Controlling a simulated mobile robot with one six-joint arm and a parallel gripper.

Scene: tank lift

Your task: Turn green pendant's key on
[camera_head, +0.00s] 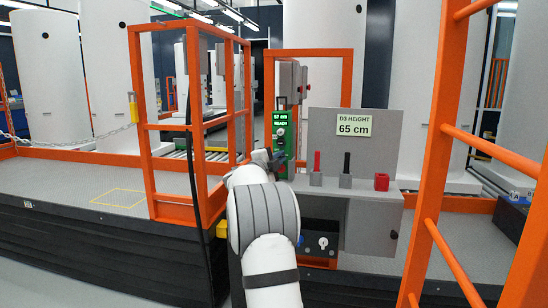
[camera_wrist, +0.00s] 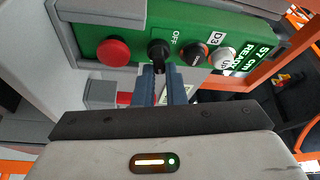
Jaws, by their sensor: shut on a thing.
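The green pendant (camera_head: 283,140) stands upright left of the grey sign panel. In the wrist view the pendant (camera_wrist: 135,20) fills the top, with a red button (camera_wrist: 113,52), a black key switch (camera_wrist: 158,48) beside the word OFF, a dark orange-marked button (camera_wrist: 195,54) and a pale UP button (camera_wrist: 225,57). Its display (camera_wrist: 256,60) reads 57 cm READY. My gripper (camera_wrist: 161,72) is shut on the key, its blue-grey fingers on either side of it. In the head view my gripper (camera_head: 268,158) is at the pendant's front, hiding part of it; the key is hard to make out there.
A grey panel (camera_head: 335,155) bears a sign (camera_head: 353,125) reading D3 HEIGHT 65 cm. Orange rails (camera_head: 430,190) rise at right, an orange cage (camera_head: 150,130) at left.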

